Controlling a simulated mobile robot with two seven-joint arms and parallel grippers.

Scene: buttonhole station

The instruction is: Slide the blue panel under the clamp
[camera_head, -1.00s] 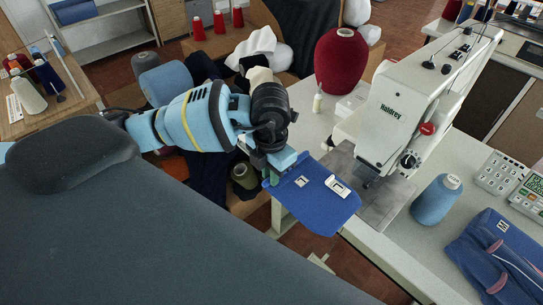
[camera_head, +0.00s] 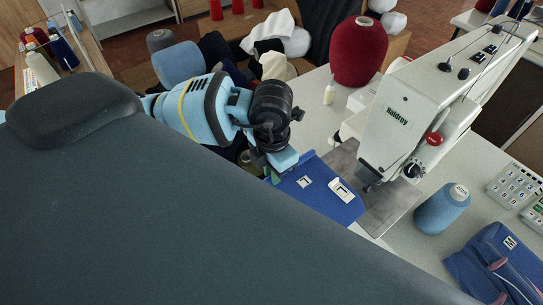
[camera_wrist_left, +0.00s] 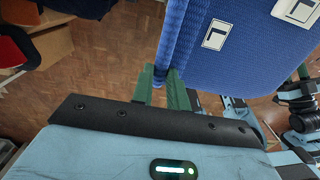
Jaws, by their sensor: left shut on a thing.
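The blue panel (camera_head: 298,201) lies roughly flat at the left edge of the sewing table, with two white corner-marked patches on it. Its right edge is beside the metal plate (camera_head: 388,212) under the sewing machine head. The clamp area (camera_head: 368,183) below the machine head is small and dark; I cannot tell whether the panel touches it. My left gripper (camera_head: 275,168) is shut on the panel's left edge. In the left wrist view its green fingers (camera_wrist_left: 163,88) pinch the edge of the panel (camera_wrist_left: 245,65). My right gripper cannot be made out in either view.
The white sewing machine (camera_head: 400,118) stands right of the panel. A blue thread cone (camera_head: 440,210), a keypad (camera_head: 513,186) and folded blue cloth (camera_head: 495,265) are farther right. A dark red cone (camera_head: 358,52) and small bottle (camera_head: 329,93) stand behind. A dark grey surface fills the lower left.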

